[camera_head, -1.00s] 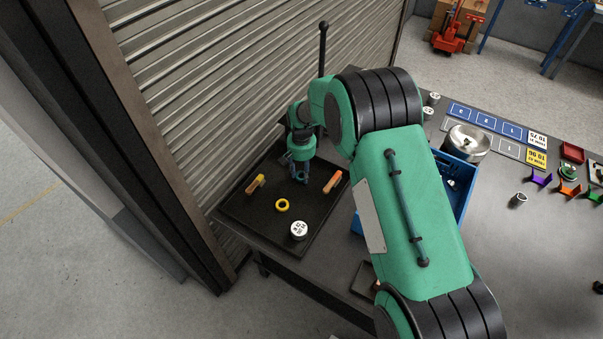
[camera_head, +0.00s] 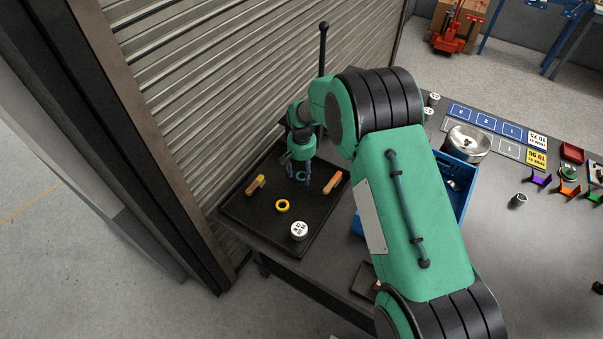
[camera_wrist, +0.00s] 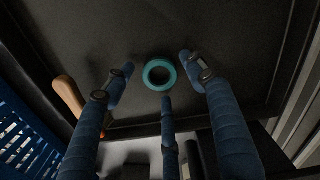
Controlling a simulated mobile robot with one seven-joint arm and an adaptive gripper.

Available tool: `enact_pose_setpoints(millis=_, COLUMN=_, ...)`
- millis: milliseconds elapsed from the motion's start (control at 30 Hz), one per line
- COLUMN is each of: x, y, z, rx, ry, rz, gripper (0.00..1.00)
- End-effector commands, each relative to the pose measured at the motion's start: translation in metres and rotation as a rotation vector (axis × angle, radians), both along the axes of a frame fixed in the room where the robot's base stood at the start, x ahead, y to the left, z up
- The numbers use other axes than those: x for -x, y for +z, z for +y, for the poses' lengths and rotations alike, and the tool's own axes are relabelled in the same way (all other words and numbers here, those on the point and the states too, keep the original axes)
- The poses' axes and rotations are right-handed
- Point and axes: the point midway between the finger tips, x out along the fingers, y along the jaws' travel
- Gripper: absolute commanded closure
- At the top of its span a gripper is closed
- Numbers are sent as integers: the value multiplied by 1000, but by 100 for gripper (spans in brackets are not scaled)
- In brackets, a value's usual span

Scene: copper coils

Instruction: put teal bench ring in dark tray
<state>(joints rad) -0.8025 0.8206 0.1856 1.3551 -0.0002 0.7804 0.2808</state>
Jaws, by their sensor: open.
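The teal bench ring (camera_wrist: 159,74) lies flat on the floor of the dark tray (camera_wrist: 100,30) in the wrist view. In the head view the ring (camera_head: 301,176) shows just below my gripper (camera_head: 299,177), inside the same tray (camera_head: 238,213). My gripper is open, its blue fingers spread around the ring. In the wrist view gaps show between the ring and the left and right fingertips; the third fingertip is close to its lower edge, and I cannot tell whether they touch.
Also in the tray are a yellow ring (camera_head: 282,206), a white-topped cylinder (camera_head: 299,231), an orange-tan piece (camera_head: 255,186) and an orange piece (camera_head: 334,182). A blue crate (camera_head: 463,190) stands to the right, partly behind my arm. The shutter (camera_head: 210,90) is close behind the tray.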

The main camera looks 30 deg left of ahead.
Motion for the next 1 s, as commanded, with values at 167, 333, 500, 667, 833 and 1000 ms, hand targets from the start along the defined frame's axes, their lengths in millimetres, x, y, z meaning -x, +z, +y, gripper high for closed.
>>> enact_pose_setpoints(millis=167, x=-1, y=20, z=1, rx=-2, ry=0, rz=-1, gripper=44)
enact_pose_setpoints(millis=333, x=-1, y=46, z=1, rx=-2, ry=0, rz=-2, gripper=44)
enact_pose_setpoints(millis=500, x=-1, y=75, z=1, rx=-2, ry=0, rz=-1, gripper=44)
enact_pose_setpoints(millis=667, x=0, y=97, z=0, rx=-1, ry=0, rz=-2, gripper=44)
enact_pose_setpoints(millis=833, x=0, y=112, z=0, rx=0, ry=0, rz=-1, gripper=44)
enact_pose_setpoints(millis=1000, x=0, y=117, z=0, rx=0, ry=0, rz=0, gripper=44)
